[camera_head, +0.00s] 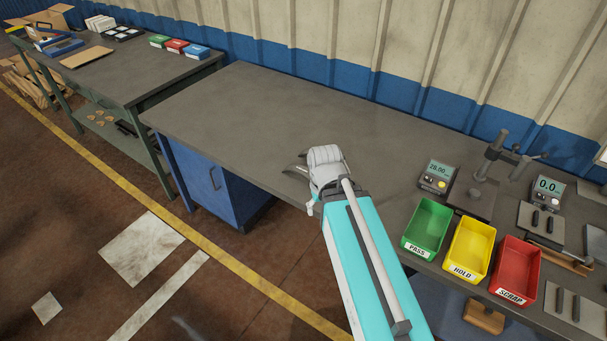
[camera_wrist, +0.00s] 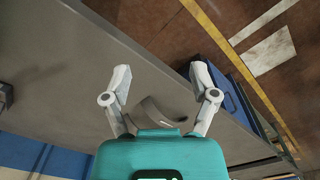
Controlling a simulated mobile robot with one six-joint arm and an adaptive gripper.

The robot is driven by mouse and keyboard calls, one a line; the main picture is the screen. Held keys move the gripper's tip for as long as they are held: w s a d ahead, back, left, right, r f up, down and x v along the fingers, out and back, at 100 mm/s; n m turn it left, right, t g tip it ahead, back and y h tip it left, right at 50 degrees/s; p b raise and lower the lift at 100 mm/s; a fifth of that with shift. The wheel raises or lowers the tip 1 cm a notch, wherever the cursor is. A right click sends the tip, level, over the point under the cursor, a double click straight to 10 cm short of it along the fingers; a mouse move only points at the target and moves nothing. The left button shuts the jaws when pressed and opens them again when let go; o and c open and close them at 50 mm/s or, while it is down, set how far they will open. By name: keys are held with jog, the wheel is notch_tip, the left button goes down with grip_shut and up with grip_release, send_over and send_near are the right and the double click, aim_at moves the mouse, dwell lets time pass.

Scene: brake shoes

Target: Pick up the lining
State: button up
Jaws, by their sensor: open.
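The lining (camera_wrist: 158,115) is a dark grey curved strip. In the wrist view it shows between my gripper's two fingers, closer to their bases than to their tips. My gripper (camera_wrist: 161,74) is open, with its fingers well apart and no contact with the lining visible. In the head view my gripper (camera_head: 322,160) is over the grey workbench, and a dark curved piece of the lining (camera_head: 294,170) shows at its left. The rest of it is hidden there by the gripper. I cannot tell the exact height between the gripper and the lining.
Green PASS (camera_head: 427,228), yellow HOLD (camera_head: 467,249) and red SCRAP (camera_head: 515,270) bins stand at the right, near gauges (camera_head: 438,175) and a clamp stand (camera_head: 490,155). The grey bench (camera_head: 250,110) is clear behind and left of my gripper. A second bench (camera_head: 130,75) stands farther left.

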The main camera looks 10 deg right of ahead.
jog(key=shift+o, duration=1.5)
jog(key=shift+w, duration=0.2)
notch_tip(320, 180, up, 3)
jog(key=n+p, duration=0.3)
jog(key=n, duration=0.6)
send_over(302, 170)
jog(key=shift+w+r, duration=0.15)
jog(key=shift+r, duration=0.05)
jog(key=shift+d+f, duration=0.1)
notch_tip(302, 170, down, 8)
jog(key=b, duration=0.8)
jog(key=shift+f, duration=0.25)
jog(key=shift+f, duration=0.1)
jog(key=shift+f+b, duration=2.45)
jog(key=shift+b, duration=0.25)
